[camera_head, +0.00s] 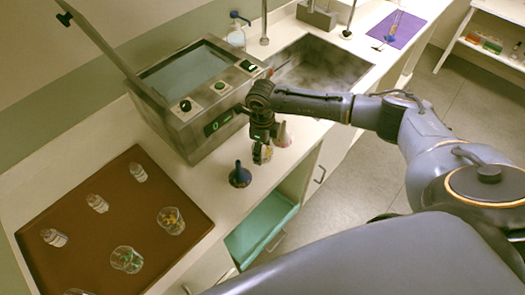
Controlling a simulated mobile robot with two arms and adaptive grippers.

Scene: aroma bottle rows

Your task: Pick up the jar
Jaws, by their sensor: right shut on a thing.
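My right gripper (261,140) points down over the counter, in front of the grey machine. It is shut on a small jar (262,154) with yellowish contents, mostly hidden by the fingers. I cannot tell whether the jar touches the counter. My left gripper is not in view.
A dark blue cone-shaped vessel (240,176) and a pale pinkish one (283,136) stand close to the gripper. Several small bottles (97,203) stand on the tray. The grey machine (200,90) has its lid raised. A sink (318,70) lies behind; a teal-lined drawer (262,228) is open below.

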